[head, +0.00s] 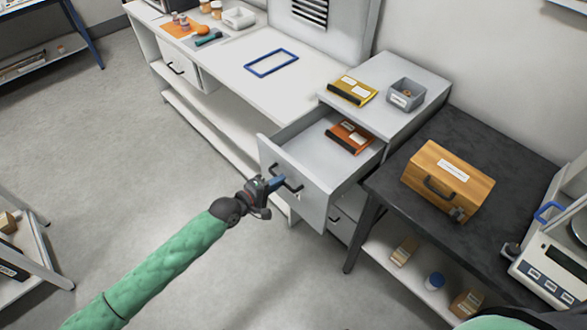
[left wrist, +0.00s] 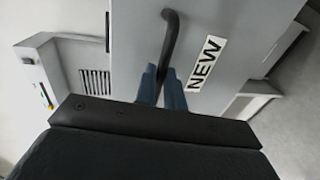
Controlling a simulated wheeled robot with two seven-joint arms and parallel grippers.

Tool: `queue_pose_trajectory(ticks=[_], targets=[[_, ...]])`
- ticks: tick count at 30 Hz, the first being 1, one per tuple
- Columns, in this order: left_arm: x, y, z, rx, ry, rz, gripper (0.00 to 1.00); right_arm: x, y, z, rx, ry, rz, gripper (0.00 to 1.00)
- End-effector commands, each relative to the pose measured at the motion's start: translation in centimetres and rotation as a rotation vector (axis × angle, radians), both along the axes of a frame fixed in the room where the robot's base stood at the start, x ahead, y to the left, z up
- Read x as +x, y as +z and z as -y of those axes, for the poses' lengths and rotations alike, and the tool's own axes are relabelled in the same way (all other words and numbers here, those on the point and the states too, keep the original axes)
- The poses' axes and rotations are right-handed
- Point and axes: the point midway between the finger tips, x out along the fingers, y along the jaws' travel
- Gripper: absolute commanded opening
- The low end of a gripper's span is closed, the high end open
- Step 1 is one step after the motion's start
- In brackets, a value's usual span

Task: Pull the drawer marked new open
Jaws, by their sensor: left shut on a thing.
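The drawer marked NEW (head: 301,185) stands pulled out from a grey cabinet, with an orange-brown labelled box (head: 348,137) lying inside. Its NEW label (left wrist: 206,63) and dark bar handle (left wrist: 171,35) show in the left wrist view. My left gripper (head: 275,183) is shut on the handle, with its blue fingers on either side of the bar in the left wrist view (left wrist: 162,88). My right gripper is not in view in the head view.
On the cabinet top (head: 405,65) lie a yellow box (head: 352,89) and a grey bin (head: 406,94). A dark table (head: 456,138) to the right holds a wooden case (head: 447,179) and a scale (head: 555,260). Open floor (head: 130,150) lies left of the drawer.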

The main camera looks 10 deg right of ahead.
Motion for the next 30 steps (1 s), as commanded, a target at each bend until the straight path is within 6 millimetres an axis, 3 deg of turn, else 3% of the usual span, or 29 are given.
queue_pose_trajectory(ticks=[9, 25, 26, 27, 28, 30], targets=[[-2.6, -0.1, -3.2, 0.001, -0.001, -0.002, 0.0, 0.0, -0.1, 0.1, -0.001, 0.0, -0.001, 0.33], [-3.1, -0.1, -3.8, 0.001, -0.001, -0.002, 0.0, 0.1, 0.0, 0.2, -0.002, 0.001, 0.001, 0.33], [-3.0, -0.1, -3.8, 0.001, -0.001, -0.002, 0.17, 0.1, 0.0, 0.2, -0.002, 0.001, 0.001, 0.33], [-3.0, -0.1, -3.8, 0.0, -0.001, -0.002, 0.24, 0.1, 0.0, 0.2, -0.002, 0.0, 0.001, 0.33], [-3.0, -0.1, -3.8, 0.0, 0.0, -0.001, 0.3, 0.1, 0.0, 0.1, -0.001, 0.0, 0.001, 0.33], [-3.0, -0.1, -3.8, 0.0, 0.0, -0.001, 0.32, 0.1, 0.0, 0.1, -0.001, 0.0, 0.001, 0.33]])
